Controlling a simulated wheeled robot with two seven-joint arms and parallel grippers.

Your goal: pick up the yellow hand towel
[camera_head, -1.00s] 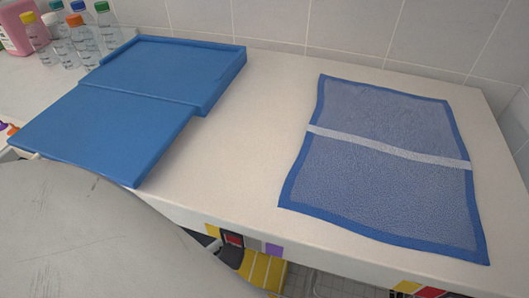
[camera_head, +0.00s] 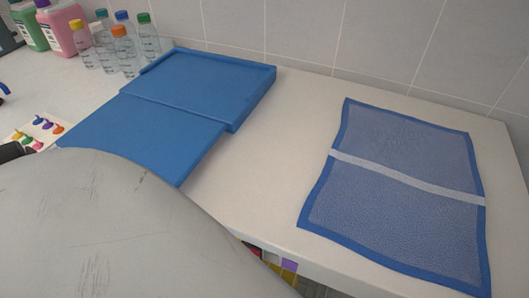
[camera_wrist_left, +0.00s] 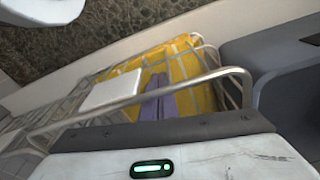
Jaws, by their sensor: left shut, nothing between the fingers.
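The yellow hand towel (camera_wrist_left: 182,67) shows in the left wrist view as yellow cloth with pale lines, inside a wire basket (camera_wrist_left: 232,72). The wire and a white tag partly cover it. A purple strip (camera_wrist_left: 157,104) lies in front of it. The dark front bar of my left gripper (camera_wrist_left: 163,129) crosses the bottom of that view, near the basket's rim. The gripper is shut and holds nothing; its fingertips are hard to make out. The yellow towel is not clear in the head view. My right gripper is not in view.
A blue cloth with a white band (camera_head: 400,180) lies flat on the counter (camera_head: 255,172). A stepped blue tray (camera_head: 205,85) stands left of it, with clear bottles (camera_head: 125,48) and pink (camera_head: 62,32) and green (camera_head: 30,28) bottles behind. Bare counter separates tray and cloth.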

